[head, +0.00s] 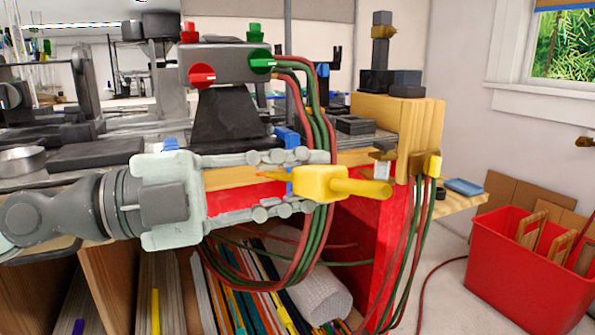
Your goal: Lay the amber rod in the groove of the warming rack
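My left gripper (318,183) reaches in from the left, its two long fingers level, one above the other. Between their tips is a yellow block with a thick yellow rod (363,187) sticking out to the right, which I take for the amber rod. The fingers appear to touch the block above and below. It is held in front of the hoses and the bench's front edge. A thin orange piece shows to the left of the block, between the fingers. I cannot clearly make out the warming rack or its groove. My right gripper is not in view.
A grey valve box (226,64) with red and green knobs stands behind the gripper. Red and green hoses (318,125) loop down close by the fingers. A wooden block (425,118) stands at the bench's right end. A red crate (528,268) is at lower right.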

